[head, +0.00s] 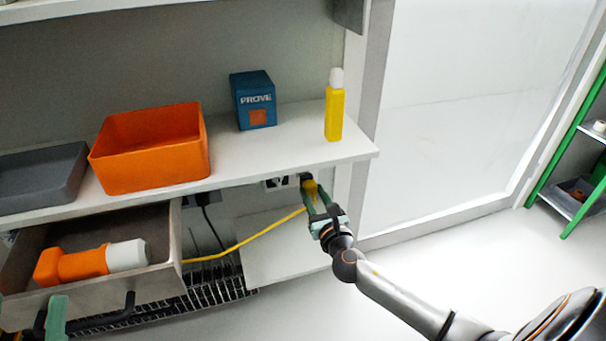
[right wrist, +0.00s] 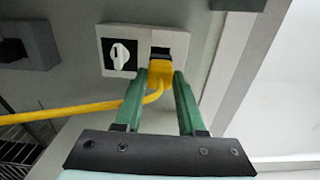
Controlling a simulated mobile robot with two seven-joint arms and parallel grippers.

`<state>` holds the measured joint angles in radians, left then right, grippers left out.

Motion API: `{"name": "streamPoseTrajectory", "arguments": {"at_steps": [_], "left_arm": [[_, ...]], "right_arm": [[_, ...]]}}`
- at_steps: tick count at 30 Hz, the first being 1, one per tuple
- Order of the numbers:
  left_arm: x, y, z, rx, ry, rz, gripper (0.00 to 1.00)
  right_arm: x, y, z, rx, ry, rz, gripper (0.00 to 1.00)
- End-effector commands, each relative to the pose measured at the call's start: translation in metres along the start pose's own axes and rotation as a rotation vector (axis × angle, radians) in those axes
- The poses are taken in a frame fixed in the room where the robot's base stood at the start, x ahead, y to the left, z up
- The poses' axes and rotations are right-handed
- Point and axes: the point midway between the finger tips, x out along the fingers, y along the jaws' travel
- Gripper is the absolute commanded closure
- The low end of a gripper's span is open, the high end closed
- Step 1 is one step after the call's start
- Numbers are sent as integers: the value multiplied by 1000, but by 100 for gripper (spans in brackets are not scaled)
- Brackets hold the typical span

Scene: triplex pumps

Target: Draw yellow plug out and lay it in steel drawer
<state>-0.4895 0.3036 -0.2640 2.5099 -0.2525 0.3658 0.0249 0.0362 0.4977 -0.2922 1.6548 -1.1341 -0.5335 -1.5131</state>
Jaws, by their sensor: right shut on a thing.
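The yellow plug (right wrist: 160,73) sits at the wall socket (right wrist: 163,41), with its cable running left. A dark part of the socket shows just above the plug; I cannot tell how deep the plug sits. My right gripper (right wrist: 160,84) is shut on the plug; in the head view the plug (head: 310,188) shows at its fingertips, below the shelf. The steel drawer (head: 163,236) is pulled out at the lower left and holds an orange and white object (head: 90,261). My left gripper shows only as green finger parts at the lower left, near the drawer's dark handle (head: 118,313).
The shelf (head: 290,148) above the socket carries a grey tray (head: 45,177), an orange bin (head: 150,158), a blue box (head: 253,100) and a yellow bottle (head: 335,108). The yellow cable (head: 245,241) runs behind the drawer. A rotary switch (right wrist: 121,56) is left of the socket.

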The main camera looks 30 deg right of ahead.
Motion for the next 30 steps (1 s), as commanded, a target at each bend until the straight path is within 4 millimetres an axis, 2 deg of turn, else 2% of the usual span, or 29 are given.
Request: {"name": "streamPoseTrajectory", "arguments": {"at_steps": [18,30], "left_arm": [[4,-2,-4,0,0,0,50],[4,-2,-4,-1,0,0,50]], "right_arm": [[-25,0,0,0,0,1,100],[-28,0,0,0,-1,0,100]]}}
